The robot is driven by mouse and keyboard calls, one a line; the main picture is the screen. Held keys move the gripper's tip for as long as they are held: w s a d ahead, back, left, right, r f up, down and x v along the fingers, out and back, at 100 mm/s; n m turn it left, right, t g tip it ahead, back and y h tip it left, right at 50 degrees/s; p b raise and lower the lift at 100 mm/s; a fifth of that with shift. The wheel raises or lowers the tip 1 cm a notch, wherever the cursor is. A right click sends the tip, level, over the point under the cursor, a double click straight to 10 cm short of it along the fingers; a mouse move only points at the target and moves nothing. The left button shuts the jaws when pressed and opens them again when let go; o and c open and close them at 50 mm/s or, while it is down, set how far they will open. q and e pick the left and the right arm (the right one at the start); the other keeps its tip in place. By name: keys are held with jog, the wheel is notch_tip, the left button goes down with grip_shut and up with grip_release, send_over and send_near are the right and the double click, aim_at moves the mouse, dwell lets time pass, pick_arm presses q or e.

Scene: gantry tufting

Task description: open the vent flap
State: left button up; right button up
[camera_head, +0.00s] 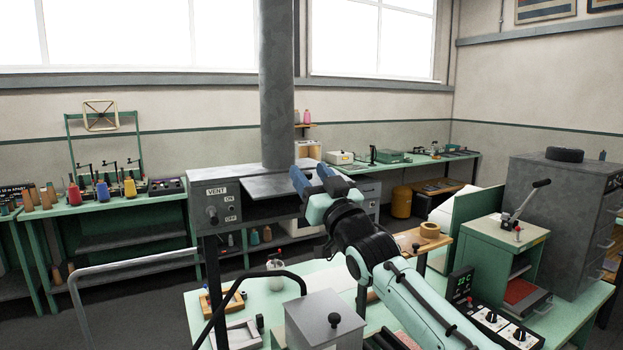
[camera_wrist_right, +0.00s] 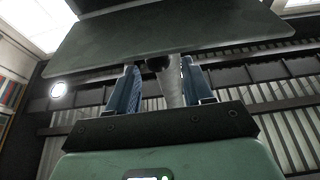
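The grey vent housing (camera_head: 262,207), with a VENT panel and an ON/OFF knob (camera_head: 211,214), stands below a round duct (camera_head: 276,85). A light grey flap plate (camera_head: 268,187) juts from its top. My right gripper (camera_head: 311,177) is at the plate's right side in the head view. In the right wrist view the plate's underside (camera_wrist_right: 165,38) spans above my fingers. Contact with the knob cannot be told. My left gripper is not in view.
A green-topped table (camera_head: 190,304) in front holds a grey box with a black knob (camera_head: 322,322). A green lever press (camera_head: 503,245) and a grey drawer cabinet (camera_head: 562,215) stand at the right. A bench with thread cones (camera_head: 130,187) stands at the left.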

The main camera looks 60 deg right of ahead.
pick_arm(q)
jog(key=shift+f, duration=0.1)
pick_arm(e)
jog(key=shift+f, duration=0.15)
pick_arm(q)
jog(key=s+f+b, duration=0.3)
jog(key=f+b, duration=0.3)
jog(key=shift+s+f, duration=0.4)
pick_arm(e)
jog(key=v, duration=1.3)
jog(key=shift+s, duration=0.25)
jog(key=shift+a, duration=0.1)
